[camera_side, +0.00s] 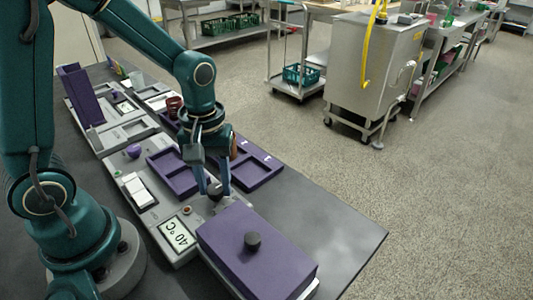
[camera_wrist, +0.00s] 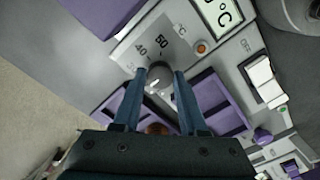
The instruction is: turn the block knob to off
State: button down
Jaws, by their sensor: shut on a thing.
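A purple lid with a black knob (camera_side: 252,242) stands close to my gripper at the front. Purple trays (camera_side: 258,168) lie behind it. A small orange button (camera_wrist: 202,47) sits beside the knob. The bench's right front corner (camera_side: 345,240) is clear.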

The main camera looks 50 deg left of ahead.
aim_at(215, 188)
jog(key=shift+n, duration=0.3)
jog(key=shift+c, duration=2.2)
grip_release()
jog(key=shift+r, duration=2.55)
jog(key=shift+r, duration=0.1)
